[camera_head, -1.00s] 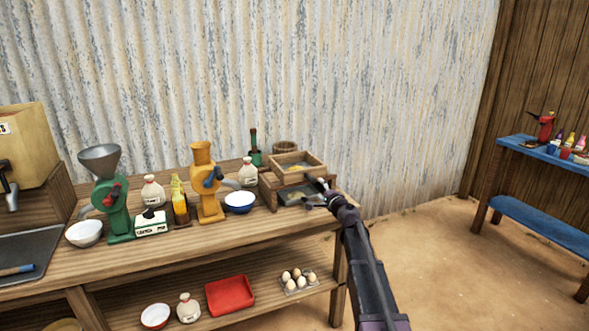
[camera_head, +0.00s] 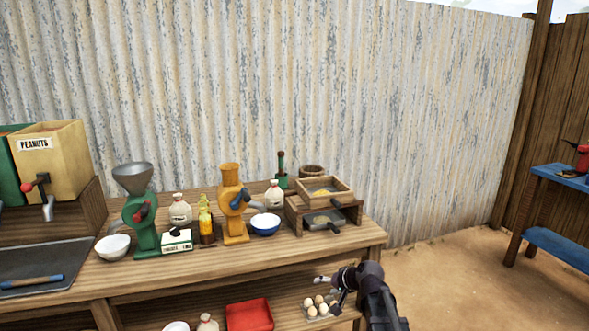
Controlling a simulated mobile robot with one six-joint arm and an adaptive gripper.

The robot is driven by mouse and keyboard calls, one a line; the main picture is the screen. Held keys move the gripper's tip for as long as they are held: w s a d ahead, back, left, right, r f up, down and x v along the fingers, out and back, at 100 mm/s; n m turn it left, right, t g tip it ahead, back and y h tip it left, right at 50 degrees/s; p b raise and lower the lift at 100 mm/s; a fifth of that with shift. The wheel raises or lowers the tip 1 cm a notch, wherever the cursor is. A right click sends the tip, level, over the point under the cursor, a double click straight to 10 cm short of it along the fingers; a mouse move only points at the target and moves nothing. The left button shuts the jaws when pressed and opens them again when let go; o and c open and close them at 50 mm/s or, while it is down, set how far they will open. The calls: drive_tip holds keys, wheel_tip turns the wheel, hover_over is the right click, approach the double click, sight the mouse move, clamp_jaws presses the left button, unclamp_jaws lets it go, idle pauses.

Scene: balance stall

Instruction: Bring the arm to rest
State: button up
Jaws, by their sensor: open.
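My gripper (camera_head: 333,288) is open and empty. It hangs in front of the bench's front edge near its right end, and in the picture it lies just beside the eggs on the lower shelf. My dark arm runs from it down to the bottom right of the picture. The wooden bench (camera_head: 170,277) stands behind it along the wall. A wooden box stand (camera_head: 292,218) at the bench's right end holds a tray of yellow grain (camera_head: 325,192) on top and a dark-handled pan (camera_head: 322,219) below. The gripper is apart from both.
On the bench stand a green grinder (camera_head: 143,221), an orange grinder (camera_head: 232,199), a white bowl (camera_head: 113,247) and a blue bowl (camera_head: 265,225). Eggs (camera_head: 319,305) and a red tray (camera_head: 250,316) are on the lower shelf. Sandy floor (camera_head: 440,280) is open to the right, before a blue table (camera_head: 563,181).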

drive_tip(key=s+d+f+n+g+h, duration=0.1)
drive_tip(key=s+d+f+g+h, duration=0.2)
drive_tip(key=s, duration=0.7)
drive_tip(key=s+d+f+n+g+h, duration=0.2)
drive_tip(key=s+d+f+g+h, duration=0.15)
drive_tip(key=s, duration=0.65)
wheel_tip(320, 180, up, 16)
drive_tip(key=p, duration=1.5)
drive_tip(key=shift+d+f, duration=0.2)
drive_tip(key=shift+d, duration=0.2)
